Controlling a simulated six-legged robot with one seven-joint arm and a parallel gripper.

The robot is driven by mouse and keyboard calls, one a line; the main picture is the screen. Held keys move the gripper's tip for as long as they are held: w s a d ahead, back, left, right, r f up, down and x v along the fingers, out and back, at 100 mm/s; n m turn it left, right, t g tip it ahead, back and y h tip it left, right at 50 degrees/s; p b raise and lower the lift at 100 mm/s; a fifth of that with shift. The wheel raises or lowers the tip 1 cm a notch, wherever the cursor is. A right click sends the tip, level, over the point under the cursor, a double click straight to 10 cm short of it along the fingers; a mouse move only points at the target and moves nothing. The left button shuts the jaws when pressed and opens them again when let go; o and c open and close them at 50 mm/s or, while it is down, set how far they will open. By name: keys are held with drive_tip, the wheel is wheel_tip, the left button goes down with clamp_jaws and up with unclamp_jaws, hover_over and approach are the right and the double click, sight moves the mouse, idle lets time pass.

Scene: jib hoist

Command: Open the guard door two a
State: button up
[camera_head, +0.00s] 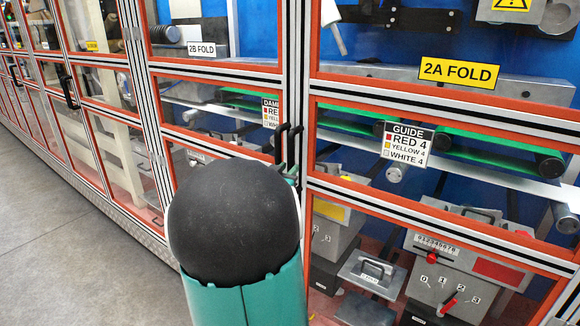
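Two black upright handles stand side by side at that post; the right handle (294,146) is on the 2A side, the left handle (280,142) on the 2B side. Their lower ends are partly hidden by my arm. My arm's black rounded joint and teal link fill the lower middle. My gripper cannot be made out; a small pale green piece shows just below the handles, and I cannot tell what it is.
The 2B door with its white label (201,49) is left of the post. A guide sign (408,145) hangs inside 2A, above grey boxes with red levers (449,304). More guard doors run to the left. Grey floor (60,250) is clear at lower left.

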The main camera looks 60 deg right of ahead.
drive_tip(key=shift+d, duration=1.4)
drive_tip(key=shift+w, duration=0.1)
clamp_jaws()
drive_tip(key=shift+a, duration=0.1)
